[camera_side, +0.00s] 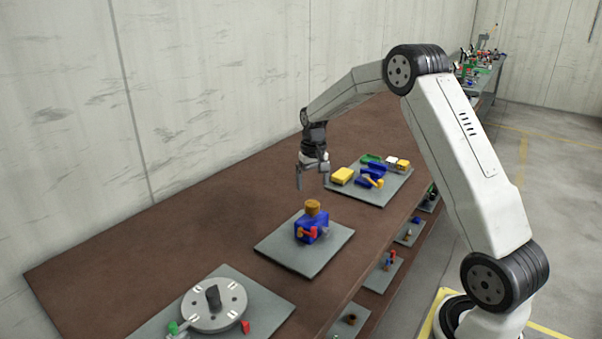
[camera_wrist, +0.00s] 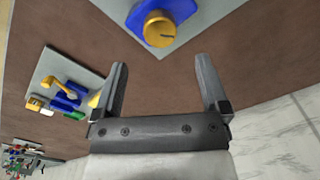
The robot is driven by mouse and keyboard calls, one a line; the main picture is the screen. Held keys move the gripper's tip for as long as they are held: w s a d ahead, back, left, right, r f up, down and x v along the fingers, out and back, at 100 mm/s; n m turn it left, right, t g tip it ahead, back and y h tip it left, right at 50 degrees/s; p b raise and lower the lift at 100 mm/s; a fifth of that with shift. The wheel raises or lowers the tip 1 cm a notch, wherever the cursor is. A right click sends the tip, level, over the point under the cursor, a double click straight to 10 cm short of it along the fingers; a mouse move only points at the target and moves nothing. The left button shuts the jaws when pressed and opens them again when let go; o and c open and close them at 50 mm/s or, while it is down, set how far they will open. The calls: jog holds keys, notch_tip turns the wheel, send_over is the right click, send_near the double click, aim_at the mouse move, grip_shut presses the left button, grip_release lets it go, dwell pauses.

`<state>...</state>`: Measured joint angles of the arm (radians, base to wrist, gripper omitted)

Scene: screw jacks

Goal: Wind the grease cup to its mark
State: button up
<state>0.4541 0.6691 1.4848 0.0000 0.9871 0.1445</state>
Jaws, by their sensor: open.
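The grease cup (camera_side: 313,207) is an orange-brown round cap on top of a blue body (camera_side: 311,227) with a red part in front. The body stands on a grey plate (camera_side: 290,261) in the middle of the bench. In the wrist view the cup (camera_wrist: 160,28) is at the top, with a dark line on its top face. My gripper (camera_side: 312,186) is open and empty, above and behind the cup, apart from it. In the wrist view its two fingers (camera_wrist: 165,80) are spread, with only brown bench between them. I cannot make out the mark on the body.
A second grey plate (camera_side: 388,189) behind holds yellow, blue, green and white parts. A grey plate in front carries a round disc (camera_side: 214,304) with a dark post, plus green and red pieces. A lower shelf holds more small plates. The brown bench (camera_side: 180,240) is bare towards the wall.

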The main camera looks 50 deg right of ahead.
aim_at(312, 203)
jog(key=shift+f, duration=3.85)
jog(key=c, duration=1.3)
